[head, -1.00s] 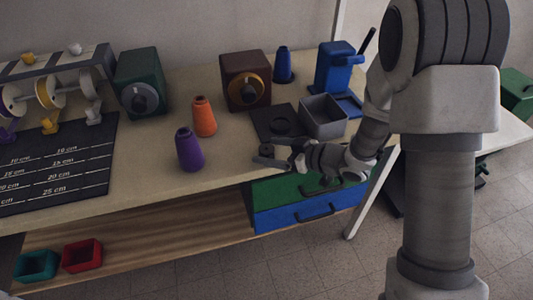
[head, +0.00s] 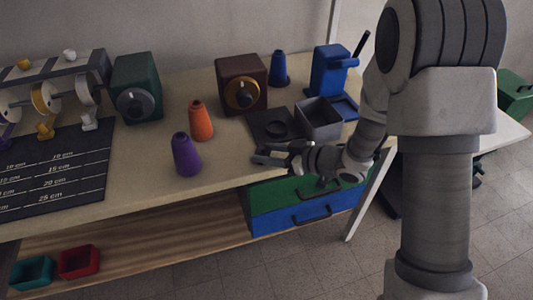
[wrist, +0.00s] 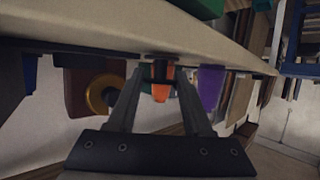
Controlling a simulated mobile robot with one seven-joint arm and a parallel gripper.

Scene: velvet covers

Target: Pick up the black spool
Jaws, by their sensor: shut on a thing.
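My gripper (head: 262,154) is just off the front edge of the worktable, above the green drawer front. Its jaws are shut on a small dark thing at the fingertips, which I take for the black spool (head: 264,148). In the wrist view the two fingers reach up from a dark palm, and a dark edge of the spool (wrist: 161,56) shows at their tips. Most of the spool is hidden or too small to make out.
Purple (head: 186,156) and orange (head: 200,122) cones stand left of my gripper on the worktable (head: 150,165). Behind it are a black plate (head: 262,122) with a ring, a grey open box (head: 318,118) and a brown box (head: 241,80). Drawers (head: 305,208) lie below.

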